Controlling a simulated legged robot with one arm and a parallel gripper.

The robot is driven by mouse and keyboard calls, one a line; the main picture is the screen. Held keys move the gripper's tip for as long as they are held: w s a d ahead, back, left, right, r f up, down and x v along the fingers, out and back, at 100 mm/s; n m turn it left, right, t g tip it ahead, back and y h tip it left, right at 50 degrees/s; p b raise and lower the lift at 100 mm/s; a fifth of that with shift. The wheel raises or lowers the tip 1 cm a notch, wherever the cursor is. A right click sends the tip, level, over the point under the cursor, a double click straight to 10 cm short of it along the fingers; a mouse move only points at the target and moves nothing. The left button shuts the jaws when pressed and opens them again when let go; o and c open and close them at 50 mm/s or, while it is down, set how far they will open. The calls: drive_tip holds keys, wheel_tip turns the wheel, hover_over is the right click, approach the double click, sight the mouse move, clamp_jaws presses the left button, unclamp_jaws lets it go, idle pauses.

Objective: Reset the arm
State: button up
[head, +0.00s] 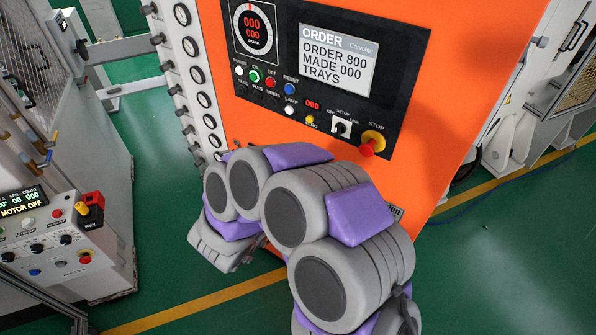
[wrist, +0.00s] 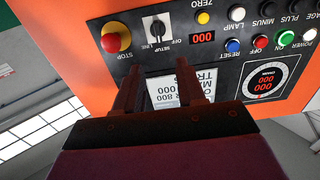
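My arm, grey with purple covers, is bent in front of the orange control cabinet (head: 440,120) in the head view. Its far end hangs at the lower left of the cabinet, and the fingers cannot be made out there. In the wrist view my gripper (wrist: 159,72) shows two dark fingers apart with nothing between them, so it is open. The wrist view is turned upside down and faces the cabinet's control panel (wrist: 215,60). The display screen (head: 337,58) reads ORDER 800, MADE 000, TRAYS. In the wrist view the fingers partly cover the screen (wrist: 180,88).
A red stop button (head: 368,147) on a yellow base sits at the panel's lower right. A blue reset button (head: 289,88) is on the panel. A machine with a MOTOR OFF display (head: 22,205) stands at left. Green floor (head: 160,255) with a yellow line is clear between them.

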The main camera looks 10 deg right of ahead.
idle(0.4)
drive_tip(key=w+a+f+n+y+b, duration=0.1)
drive_tip(key=w+a+f+y+b, duration=0.35)
drive_tip(key=a+y, duration=0.35)
drive_tip(key=s+a+n+g+y+b, duration=0.4)
drive_tip(key=s+n+y, duration=0.1)
drive_tip(key=s+y, duration=0.25)
drive_tip(key=s+d+f+g+h+b, duration=0.1)
drive_tip(key=s+d+f+g+b, duration=0.1)
drive_tip(key=s+d, duration=0.4)
drive_tip(key=s+d+f+n+g+h+b, duration=0.1)
drive_tip(key=s+d+f+g+b, duration=0.2)
drive_tip(key=s, duration=1.2)
drive_tip(key=s+d+f+n+g+h+b, duration=0.1)
drive_tip(key=s+d+f+g+b, duration=0.1)
drive_tip(key=s+d+g, duration=0.4)
drive_tip(key=s+d+f, duration=0.1)
drive_tip(key=s+d, duration=0.3)
drive_tip(key=shift+s+d+f+h, duration=0.15)
drive_tip(key=shift+s+d+h, duration=0.05)
drive_tip(key=shift+h, duration=0.15)
